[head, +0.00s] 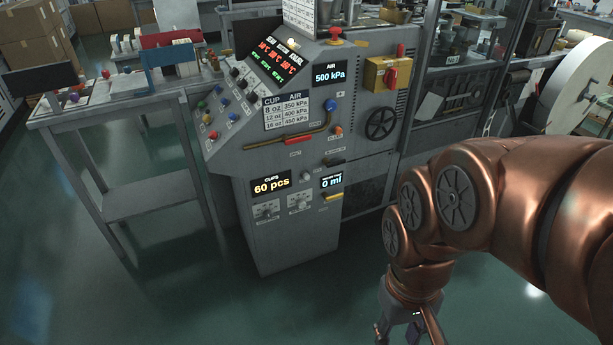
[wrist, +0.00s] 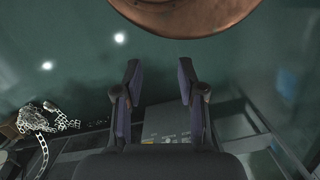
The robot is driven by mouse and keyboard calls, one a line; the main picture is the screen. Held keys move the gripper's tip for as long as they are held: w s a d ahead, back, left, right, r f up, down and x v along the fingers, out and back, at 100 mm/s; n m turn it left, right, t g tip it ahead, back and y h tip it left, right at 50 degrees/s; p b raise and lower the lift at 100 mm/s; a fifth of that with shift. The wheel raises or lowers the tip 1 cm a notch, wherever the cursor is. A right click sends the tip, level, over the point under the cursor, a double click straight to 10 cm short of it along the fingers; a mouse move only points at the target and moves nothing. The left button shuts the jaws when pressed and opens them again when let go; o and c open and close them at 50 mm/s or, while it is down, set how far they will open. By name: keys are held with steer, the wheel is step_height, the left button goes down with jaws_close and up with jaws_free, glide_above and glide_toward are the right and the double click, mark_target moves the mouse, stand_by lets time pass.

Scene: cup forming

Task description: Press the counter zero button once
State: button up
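The grey control panel (head: 275,222) stands left of centre in the head view. Its CUPS counter display (head: 271,186) reads 60 pcs. A small pale round button (head: 306,176) sits just right of that display; its label is too small to read, so I cannot tell whether it is the counter zero button. My gripper (head: 397,338) hangs low at the bottom edge of the head view, right of the panel and well away from it. In the wrist view my gripper (wrist: 160,72) has its two dark fingers apart with nothing between them.
A second display (head: 332,181) reads 0 ml, with a yellow handle (head: 333,196) below it. Two knobs (head: 266,211) sit under the counter. A red-handled yellow switch box (head: 387,74) is higher up. A grey side table (head: 150,190) stands left. Open green floor lies before the panel.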

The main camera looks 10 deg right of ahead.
jaws_close()
stand_by(1.3)
